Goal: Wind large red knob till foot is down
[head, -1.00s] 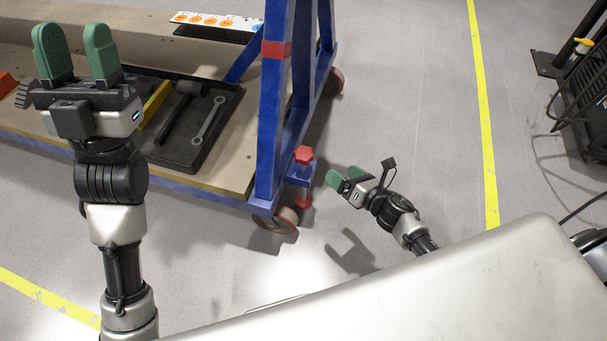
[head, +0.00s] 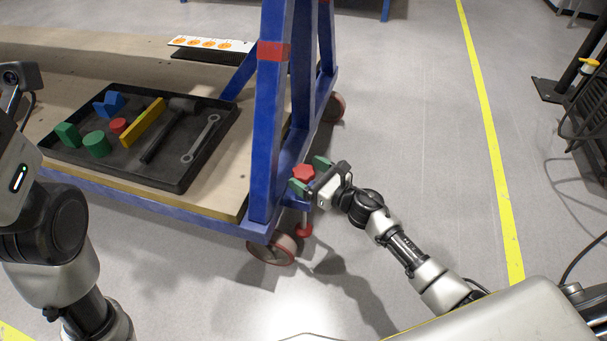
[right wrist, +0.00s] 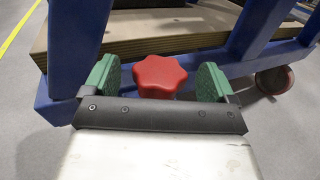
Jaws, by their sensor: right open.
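The large red star-shaped knob (head: 303,172) sits on top of a blue bracket at the near right corner of the blue-framed cart. A smaller red foot (head: 304,230) shows below it, beside the caster; whether it touches the floor I cannot tell. My right gripper (head: 309,174) is open, with one green finger on each side of the knob. In the right wrist view the knob (right wrist: 159,76) lies between the two green fingers, with a gap visible on both sides. My left arm is at the left edge of the head view, its fingertips out of frame.
A black tray (head: 165,172) on the cart's wooden deck holds a hammer, a wrench (head: 201,138) and coloured blocks. A blue upright (head: 268,120) rises close to the knob. A caster (head: 272,250) stands below. The floor to the right is clear up to the yellow line (head: 487,130).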

